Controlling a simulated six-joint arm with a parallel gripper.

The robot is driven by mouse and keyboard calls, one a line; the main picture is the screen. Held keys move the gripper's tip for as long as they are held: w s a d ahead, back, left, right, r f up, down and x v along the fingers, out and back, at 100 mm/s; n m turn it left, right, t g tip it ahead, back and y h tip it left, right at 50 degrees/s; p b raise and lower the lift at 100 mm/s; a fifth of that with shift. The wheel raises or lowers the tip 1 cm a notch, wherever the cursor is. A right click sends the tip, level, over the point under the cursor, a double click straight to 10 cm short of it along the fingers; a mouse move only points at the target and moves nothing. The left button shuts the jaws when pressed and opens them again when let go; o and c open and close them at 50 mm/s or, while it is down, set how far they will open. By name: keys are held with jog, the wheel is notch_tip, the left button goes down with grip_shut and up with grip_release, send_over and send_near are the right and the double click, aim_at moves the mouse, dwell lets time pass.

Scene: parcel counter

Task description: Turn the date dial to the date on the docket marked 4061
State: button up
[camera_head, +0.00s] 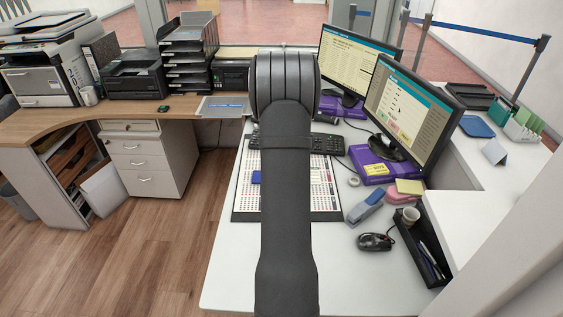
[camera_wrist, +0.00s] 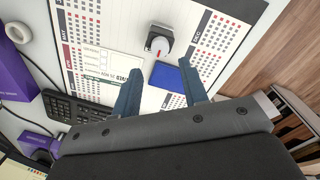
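My gripper (camera_wrist: 160,70) is open and empty above the date board, its two blue-grey fingers apart. The date board (camera_head: 325,202) is a white sheet of printed date grids on the desk, partly hidden by my arm in the head view.
A black keyboard (camera_wrist: 75,108) lies along the board's edge. Two monitors (camera_head: 408,112) stand behind on purple boxes (camera_head: 371,165). A tape roll (camera_head: 354,181), blue stapler (camera_head: 365,207), mouse (camera_head: 376,241) and black tray (camera_head: 421,240) sit right of the board. The front desk is clear.

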jog(key=shift+f, duration=3.5)
jog(key=c, duration=0.7)
jog(key=m, duration=0.6)
jog(key=shift+m, duration=0.4)
jog(key=m, duration=0.5)
jog(key=shift+m, duration=0.4)
jog(key=shift+f, duration=0.1)
